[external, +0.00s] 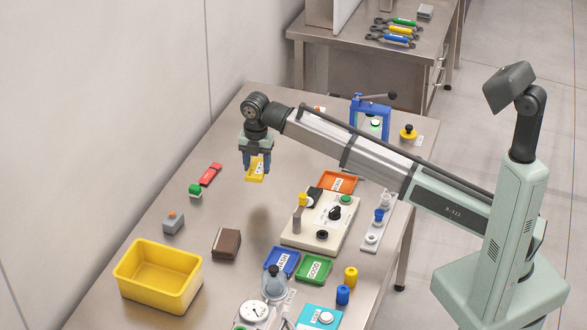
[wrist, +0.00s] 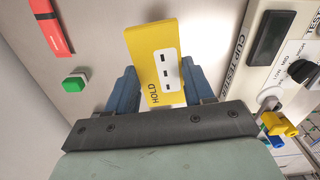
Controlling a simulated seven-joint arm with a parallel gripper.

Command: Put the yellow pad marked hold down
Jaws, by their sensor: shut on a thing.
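The yellow pad (wrist: 148,38) is marked HOLD and has a white label with dark slots. My gripper (wrist: 155,85) is shut on it, with a blue finger on each side. In the external view the yellow pad (external: 257,170) hangs from my gripper (external: 256,164), over the left part of the steel table. The pad appears to be above the table top, but its exact height is hard to tell. Part of the pad is hidden behind the fingers and wrist.
A red block (external: 210,174) and a green-topped piece (external: 195,190) lie left of the gripper. The cup tester (external: 322,220) stands to the right, near an orange tray (external: 337,183). A yellow bin (external: 160,275) and a brown book-like item (external: 227,243) are in front. Bare table lies around the book.

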